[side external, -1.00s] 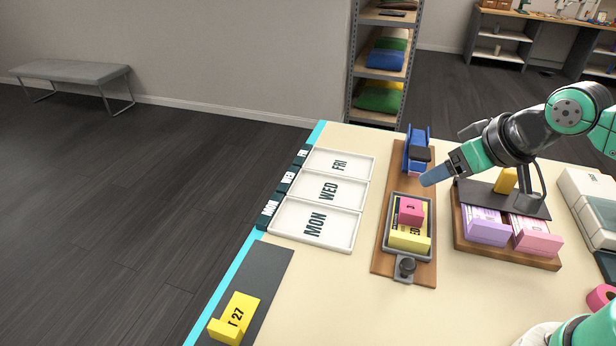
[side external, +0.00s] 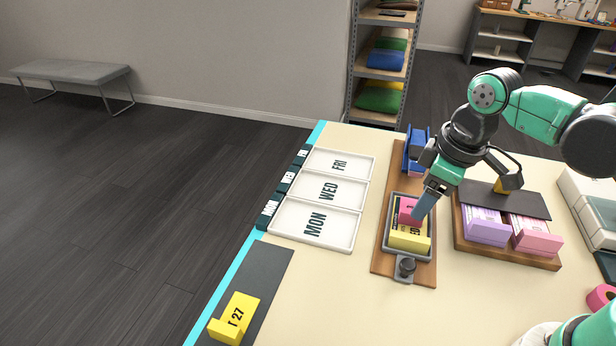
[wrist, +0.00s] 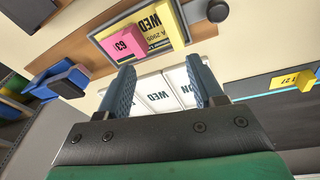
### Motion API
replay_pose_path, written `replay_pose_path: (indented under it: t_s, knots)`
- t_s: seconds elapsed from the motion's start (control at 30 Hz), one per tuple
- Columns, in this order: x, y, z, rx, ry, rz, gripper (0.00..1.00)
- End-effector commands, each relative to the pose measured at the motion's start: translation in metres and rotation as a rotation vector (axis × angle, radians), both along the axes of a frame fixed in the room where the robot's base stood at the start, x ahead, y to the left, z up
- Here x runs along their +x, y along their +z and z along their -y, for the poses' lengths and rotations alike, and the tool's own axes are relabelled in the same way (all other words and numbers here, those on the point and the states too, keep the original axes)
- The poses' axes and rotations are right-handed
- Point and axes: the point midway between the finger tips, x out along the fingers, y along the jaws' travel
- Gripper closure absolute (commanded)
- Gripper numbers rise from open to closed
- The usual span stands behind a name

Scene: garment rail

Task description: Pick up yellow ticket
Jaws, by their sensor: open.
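A yellow ticket (side external: 409,238) printed with WED lies in a grey tray (side external: 391,252) on a wooden board (side external: 424,274). A pink block (side external: 405,212) sits at its far end. In the wrist view the ticket (wrist: 158,32) and the pink block (wrist: 126,44) show beyond my fingers. Another yellow piece (side external: 236,317), marked 27, lies on a dark mat (side external: 272,262) at the front left. My gripper (side external: 424,208) is over the tray, pointing down, its tips overlapping the pink block in the side view. In the wrist view my gripper (wrist: 164,82) is open with nothing between the fingers.
White trays marked MON (side external: 342,240), WED (side external: 358,199) and FRI (side external: 368,167) lie left of the board. A blue holder (side external: 410,160) is at its far end and a black knob (side external: 405,266) at its near end. A rack with purple and pink pieces (side external: 537,241) stands right.

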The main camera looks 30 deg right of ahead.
Motion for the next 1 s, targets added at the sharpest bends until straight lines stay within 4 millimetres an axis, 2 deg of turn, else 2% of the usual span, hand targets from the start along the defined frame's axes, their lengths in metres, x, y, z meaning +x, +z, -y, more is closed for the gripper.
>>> replay_pose_path:
  t_s: [0.1,0.3,0.8,1.0]
  knots:
    - [0.001,-0.013,-0.006,-0.028,0.142,-0.111,0.39]
    - [-0.001,-0.025,-0.010,-0.041,0.255,-0.197,0.39]
    - [-0.001,-0.072,-0.010,-0.042,0.257,-0.199,0.39]
    - [-0.002,-0.079,-0.009,-0.041,0.256,-0.198,0.39]
